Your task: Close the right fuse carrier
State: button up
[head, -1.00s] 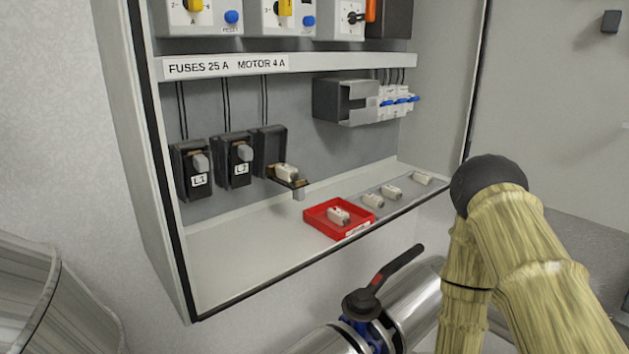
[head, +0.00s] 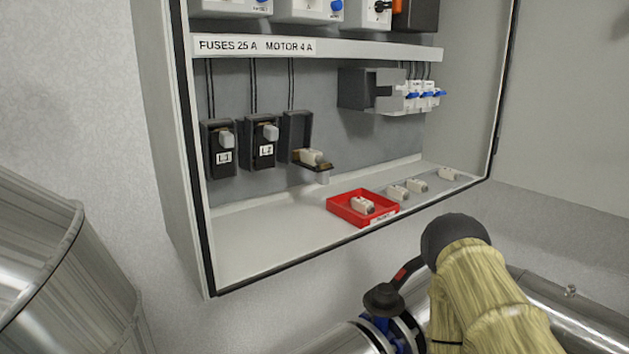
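The right fuse carrier (head: 312,165) is the third black holder in the cabinet, right of L1 and L2. The L1 carrier (head: 220,150) and L2 carrier (head: 262,146) are upright and shut. My arm shows at the lower right, well in front of the cabinet. My gripper's fingers are not in view.
A red tray (head: 350,211) with one fuse sits on the cabinet floor (head: 270,230). Several loose fuses (head: 417,186) lie right of it. A pipe valve with a red and black lever (head: 404,272) is below the cabinet, beside my arm. A metal tank (head: 50,270) stands at left.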

aim_at(322, 174)
jog(key=k, duration=0.45)
jog(key=z, duration=1.85)
jog(key=i, duration=0.35)
jog(key=u, duration=2.05)
